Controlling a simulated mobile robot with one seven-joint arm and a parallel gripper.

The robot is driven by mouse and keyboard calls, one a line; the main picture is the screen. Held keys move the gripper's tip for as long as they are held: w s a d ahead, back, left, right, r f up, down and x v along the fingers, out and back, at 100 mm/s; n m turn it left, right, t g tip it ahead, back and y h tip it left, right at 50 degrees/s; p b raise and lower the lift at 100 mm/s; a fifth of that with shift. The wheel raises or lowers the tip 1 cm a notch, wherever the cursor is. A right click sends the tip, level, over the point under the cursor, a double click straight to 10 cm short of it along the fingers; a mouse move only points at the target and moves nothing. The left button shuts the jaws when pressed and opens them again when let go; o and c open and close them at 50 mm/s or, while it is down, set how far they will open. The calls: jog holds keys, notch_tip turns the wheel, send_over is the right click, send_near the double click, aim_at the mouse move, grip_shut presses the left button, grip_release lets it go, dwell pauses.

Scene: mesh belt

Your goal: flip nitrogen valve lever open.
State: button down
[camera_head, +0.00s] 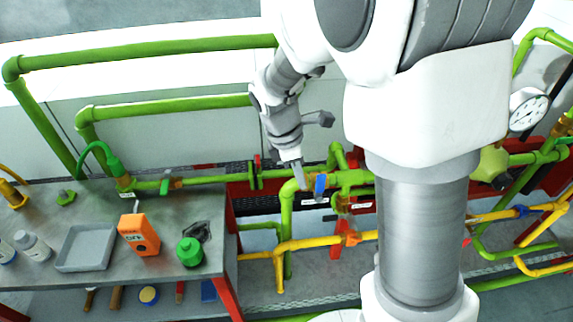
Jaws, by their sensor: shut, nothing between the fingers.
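My gripper (301,184) reaches down from the upper middle of the picture, with its fingers shut and empty. Its tips are just left of a blue lever (320,184) on a green pipe. The lever stands upright in the picture, across the pipe. I cannot tell whether the fingertips touch it. A small white label below it is too small to read, so I cannot confirm that this is the nitrogen valve. Other levers are a green one (165,186), a red one (257,163) and an orange one (348,239) on a yellow pipe.
Green pipes and yellow pipes (310,242) run close around the gripper. A pressure gauge (528,113) stands at the right.

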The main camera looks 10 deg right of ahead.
jog(key=shift+d, duration=0.8)
jog(key=shift+w, duration=0.1)
jog(key=shift+d+r+y, duration=0.1)
jog(key=shift+d+y, duration=0.1)
jog(key=shift+y, duration=0.1)
